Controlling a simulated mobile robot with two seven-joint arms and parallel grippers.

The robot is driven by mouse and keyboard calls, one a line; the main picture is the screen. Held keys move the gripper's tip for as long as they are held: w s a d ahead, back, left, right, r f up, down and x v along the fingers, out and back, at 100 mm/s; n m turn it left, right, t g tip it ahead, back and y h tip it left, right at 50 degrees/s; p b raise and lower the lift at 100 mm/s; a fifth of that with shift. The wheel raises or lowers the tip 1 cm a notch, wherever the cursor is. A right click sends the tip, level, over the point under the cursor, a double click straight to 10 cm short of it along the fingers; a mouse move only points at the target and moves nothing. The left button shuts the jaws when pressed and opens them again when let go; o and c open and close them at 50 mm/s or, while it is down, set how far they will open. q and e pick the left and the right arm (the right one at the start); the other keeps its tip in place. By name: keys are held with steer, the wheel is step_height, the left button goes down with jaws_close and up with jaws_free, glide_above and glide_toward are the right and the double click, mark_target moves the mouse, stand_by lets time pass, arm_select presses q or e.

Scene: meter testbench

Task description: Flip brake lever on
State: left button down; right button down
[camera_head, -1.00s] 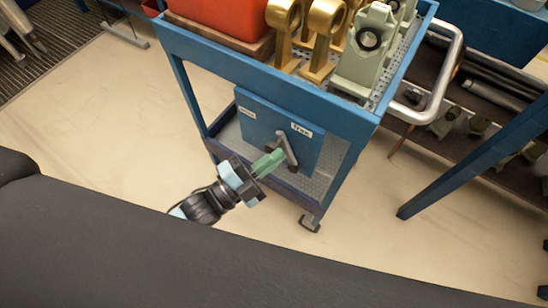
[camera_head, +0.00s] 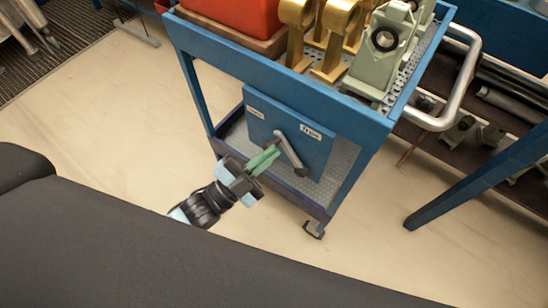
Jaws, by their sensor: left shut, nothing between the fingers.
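The brake lever (camera_head: 289,152) is a grey bar on the front of a blue panel (camera_head: 262,121) under the cart top. It slants from upper left to lower right, its dark rounded end at the lower right. White labels sit on the panel's upper left and upper right; the right one (camera_head: 311,131) seems to read "free", and the left one is too small to read. My left gripper (camera_head: 268,157) has green fingers, shut and empty. Its tips are at the lever's left side, close to its upper part; I cannot tell whether they touch. My right gripper is not in view.
The blue cart (camera_head: 285,73) carries an orange-red box (camera_head: 233,14), gold ring-topped parts (camera_head: 335,42) and pale green parts (camera_head: 382,52). A metal handle (camera_head: 463,80) sticks out on its right. A blue leg (camera_head: 470,180) stands farther right.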

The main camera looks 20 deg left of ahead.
arm_select(q)
steer(key=a+f+n+t+y+b, duration=0.1)
steer(key=n, duration=0.1)
steer(key=a+f+n+t+y+b, duration=0.1)
steer(key=n, duration=0.1)
steer(key=w+a+f+n+t, duration=0.1)
steer(key=n, duration=0.1)
steer(key=shift+a+n+y+b, duration=0.25)
steer(key=shift+n+y+b, duration=0.15)
steer(key=shift+f, duration=0.15)
steer(key=shift+w, duration=0.1)
